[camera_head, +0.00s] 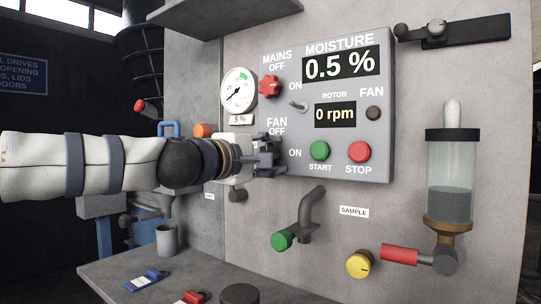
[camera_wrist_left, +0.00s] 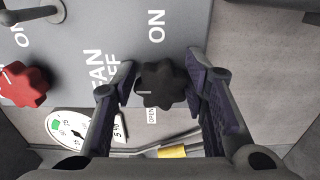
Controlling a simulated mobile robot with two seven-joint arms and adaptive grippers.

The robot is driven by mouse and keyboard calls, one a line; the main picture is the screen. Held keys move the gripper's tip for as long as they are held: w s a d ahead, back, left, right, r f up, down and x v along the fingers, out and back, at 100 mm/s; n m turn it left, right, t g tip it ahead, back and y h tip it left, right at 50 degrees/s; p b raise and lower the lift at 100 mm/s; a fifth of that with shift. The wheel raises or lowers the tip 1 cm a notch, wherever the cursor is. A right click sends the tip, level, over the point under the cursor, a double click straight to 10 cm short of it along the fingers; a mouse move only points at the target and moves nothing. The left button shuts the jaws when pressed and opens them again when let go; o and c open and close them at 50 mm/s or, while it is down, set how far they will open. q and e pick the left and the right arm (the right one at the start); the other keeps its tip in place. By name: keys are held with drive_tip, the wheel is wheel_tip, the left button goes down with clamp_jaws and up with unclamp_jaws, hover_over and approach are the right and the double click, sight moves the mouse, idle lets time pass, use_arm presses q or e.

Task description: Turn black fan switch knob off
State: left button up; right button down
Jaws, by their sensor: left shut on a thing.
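The black fan switch knob (camera_wrist_left: 166,84) is a lobed knob on the grey control panel (camera_head: 385,130). In the left wrist view it sits between the fingers of my left gripper (camera_wrist_left: 160,80), which is shut on it. A small pale mark shows on the knob's left side in that view, on the side of the FAN OFF lettering; ON is printed above it. In the head view my left gripper (camera_head: 268,153) reaches the panel's lower left and hides the knob. My right gripper is in neither view.
The red MAINS knob (camera_head: 269,86), a toggle (camera_head: 298,106), green START (camera_head: 319,151) and red STOP (camera_head: 358,152) buttons are nearby. A pressure gauge (camera_head: 239,92) is close above the gripper. A green-ended pipe valve (camera_head: 284,240) projects below.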

use_arm(q)
drive_tip(key=shift+d+f, duration=0.1)
drive_tip(key=shift+f, duration=0.4)
drive_tip(key=o, duration=1.1)
drive_tip(key=shift+r, duration=0.2)
drive_tip(key=v, duration=1.2)
drive_tip(key=shift+f, duration=0.1)
